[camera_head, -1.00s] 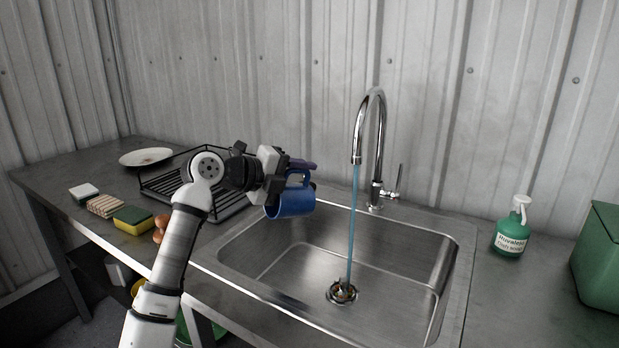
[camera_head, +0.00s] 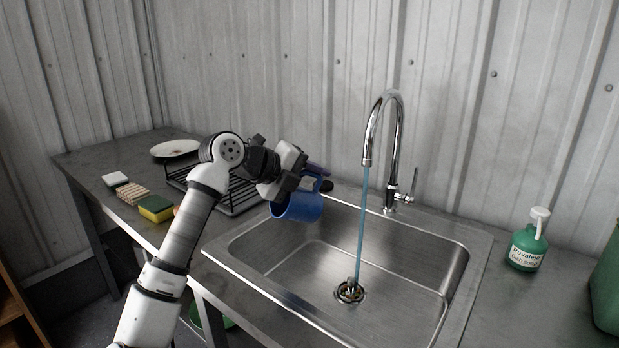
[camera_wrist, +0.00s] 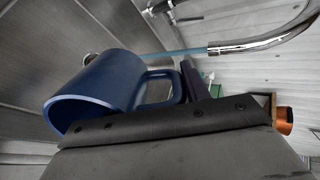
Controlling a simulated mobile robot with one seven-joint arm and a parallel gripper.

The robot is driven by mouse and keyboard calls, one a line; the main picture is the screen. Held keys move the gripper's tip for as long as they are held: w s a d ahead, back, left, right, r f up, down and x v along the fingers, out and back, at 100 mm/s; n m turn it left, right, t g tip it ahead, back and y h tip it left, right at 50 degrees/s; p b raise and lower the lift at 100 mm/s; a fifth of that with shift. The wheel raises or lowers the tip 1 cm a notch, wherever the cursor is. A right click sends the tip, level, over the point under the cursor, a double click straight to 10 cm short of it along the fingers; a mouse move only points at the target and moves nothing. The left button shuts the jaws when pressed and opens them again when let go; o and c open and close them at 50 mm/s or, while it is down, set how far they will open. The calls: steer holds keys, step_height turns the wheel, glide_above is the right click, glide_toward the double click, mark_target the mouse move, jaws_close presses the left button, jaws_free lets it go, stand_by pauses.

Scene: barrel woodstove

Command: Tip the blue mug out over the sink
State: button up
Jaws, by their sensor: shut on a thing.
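The blue mug (camera_head: 297,207) hangs tilted above the left back part of the steel sink (camera_head: 420,252), apart from the sink. My gripper (camera_head: 312,182) is shut on the mug's handle, on the upper right side of the mug. In the wrist view the mug (camera_wrist: 105,88) lies across the upper left, its handle beside the dark finger of my gripper (camera_wrist: 190,90). The inside of the mug is not clearly visible, so I cannot tell its contents. No liquid is seen leaving it.
The faucet (camera_head: 397,115) runs a blue water stream (camera_head: 362,225) into the drain (camera_head: 349,290), right of the mug. The dish rack (camera_head: 240,195) and plate (camera_head: 175,148) stand left. Sponges (camera_head: 156,208) lie at the front left. A soap bottle (camera_head: 527,242) stands right.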

steer(key=w+d+n+g+y+p, duration=0.3)
steer(key=g+y+p, duration=0.3)
steer(key=y+p, duration=0.4)
steer(key=shift+w+d+r+p, duration=0.25)
steer(key=shift+w+d+p, duration=0.6)
steer(key=shift+p, duration=0.95)
steer(key=shift+s+g, duration=0.1)
steer(key=shift+g, duration=0.2)
